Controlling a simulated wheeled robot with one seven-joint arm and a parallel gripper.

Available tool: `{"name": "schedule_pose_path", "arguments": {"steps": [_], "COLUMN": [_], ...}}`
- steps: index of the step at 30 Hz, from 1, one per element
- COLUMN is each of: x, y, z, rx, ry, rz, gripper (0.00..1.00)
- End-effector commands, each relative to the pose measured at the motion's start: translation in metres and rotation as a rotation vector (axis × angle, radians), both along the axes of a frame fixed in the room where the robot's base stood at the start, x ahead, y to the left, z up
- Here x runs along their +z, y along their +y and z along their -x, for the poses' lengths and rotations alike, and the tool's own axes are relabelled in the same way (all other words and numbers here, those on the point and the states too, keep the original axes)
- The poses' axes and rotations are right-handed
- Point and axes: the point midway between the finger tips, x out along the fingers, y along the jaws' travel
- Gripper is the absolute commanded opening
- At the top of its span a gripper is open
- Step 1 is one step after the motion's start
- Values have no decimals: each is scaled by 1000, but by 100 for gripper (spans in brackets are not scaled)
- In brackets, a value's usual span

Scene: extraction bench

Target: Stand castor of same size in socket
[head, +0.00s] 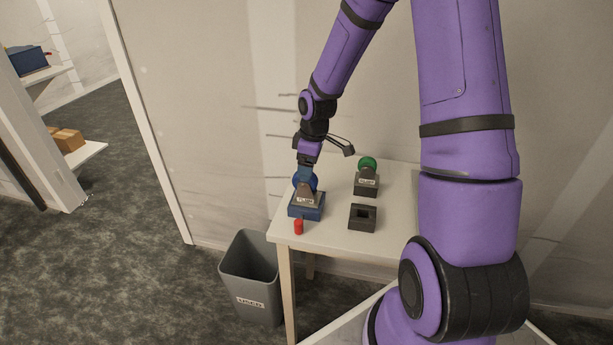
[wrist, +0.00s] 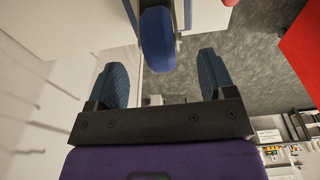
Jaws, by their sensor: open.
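A castor with a blue wheel (head: 311,183) and a pale labelled body stands in a blue block (head: 306,212) at the table's left end. A castor with a green wheel (head: 367,163) stands upright further back, its lower part in a dark block. A dark block with an empty square socket (head: 362,217) lies in front of it. My gripper (head: 306,172) is open at the blue-wheeled castor. In the wrist view the blue wheel (wrist: 157,40) lies just beyond and between the two spread fingers (wrist: 163,78), with a gap on both sides.
A small red cylinder (head: 298,227) stands at the front left of the white table (head: 330,238). A grey bin (head: 250,285) is on the floor below that end. Shelves with boxes (head: 68,139) are at the far left. A red surface (wrist: 300,45) shows in the wrist view.

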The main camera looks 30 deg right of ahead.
Motion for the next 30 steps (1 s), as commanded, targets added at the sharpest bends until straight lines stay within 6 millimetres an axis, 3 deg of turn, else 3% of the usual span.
{"name": "schedule_pose_path", "arguments": {"steps": [3,10,30], "x": [21,43,48], "y": [-2,-4,-4], "z": [1,3,4], "rx": [-2,-1,-1], "ry": [-4,-2,-1], "rz": [1,1,1], "gripper": [76,76,76]}}
